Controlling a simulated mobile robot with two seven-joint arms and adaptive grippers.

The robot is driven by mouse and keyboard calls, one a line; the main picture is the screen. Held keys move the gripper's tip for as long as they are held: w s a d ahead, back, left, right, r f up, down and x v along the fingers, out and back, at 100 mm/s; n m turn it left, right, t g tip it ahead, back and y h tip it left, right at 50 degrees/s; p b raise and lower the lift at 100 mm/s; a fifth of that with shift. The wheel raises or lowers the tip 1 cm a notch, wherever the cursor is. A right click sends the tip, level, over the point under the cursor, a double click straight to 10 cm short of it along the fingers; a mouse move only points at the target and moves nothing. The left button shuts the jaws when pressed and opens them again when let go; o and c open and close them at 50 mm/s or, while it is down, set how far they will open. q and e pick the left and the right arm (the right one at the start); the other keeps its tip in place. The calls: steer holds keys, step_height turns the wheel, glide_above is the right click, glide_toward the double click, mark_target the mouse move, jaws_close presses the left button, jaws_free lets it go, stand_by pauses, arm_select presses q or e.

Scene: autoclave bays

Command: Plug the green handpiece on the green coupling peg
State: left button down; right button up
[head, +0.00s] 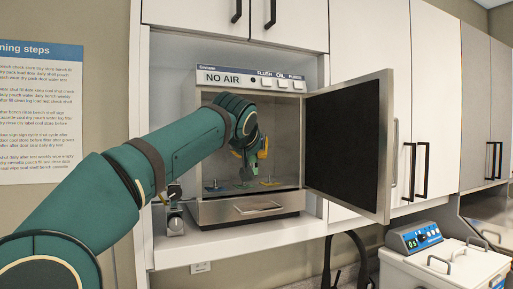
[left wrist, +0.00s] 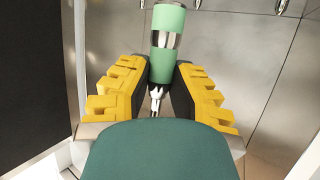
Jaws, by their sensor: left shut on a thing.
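The green handpiece (left wrist: 164,65), pale green with a silver band and a metal tip, shows in the left wrist view between my yellow-padded fingers. My left gripper (left wrist: 160,88) is shut on it. In the head view this gripper (head: 255,152) is inside the open cabinet unit, above its floor; the handpiece is mostly hidden there. Small coupling pegs stand on that floor: a blue-based one (head: 213,186) at left, a middle one (head: 241,184) and a yellow-based one (head: 270,181) at right. The middle base looks greenish, but is too small to be sure. My right gripper is not in view.
The unit's door (head: 348,143) is swung open to the right. A drawer (head: 250,208) sits below the chamber. A small metal device (head: 174,218) stands left of the unit on the shelf. A white box with a blue panel (head: 414,237) is at lower right.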

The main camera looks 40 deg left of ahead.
arm_select(q)
steer(key=shift+w+a+p, duration=0.4)
steer(key=shift+w+a, duration=0.05)
steer(key=shift+a, duration=0.45)
steer(key=shift+w+a+p, duration=0.35)
steer(key=shift+w+a, duration=0.15)
steer(key=shift+a, duration=0.45)
steer(key=shift+w+a+p, duration=0.4)
steer(key=shift+w+a, duration=0.05)
steer(key=shift+a, duration=0.45)
steer(key=shift+f+b, duration=1.45)
steer(key=shift+f, duration=0.15)
stand_by(0.3)
steer(key=c, duration=0.9)
jaws_free()
steer(key=shift+s+r, duration=0.1)
steer(key=v, duration=1.2)
steer(key=shift+d, duration=0.1)
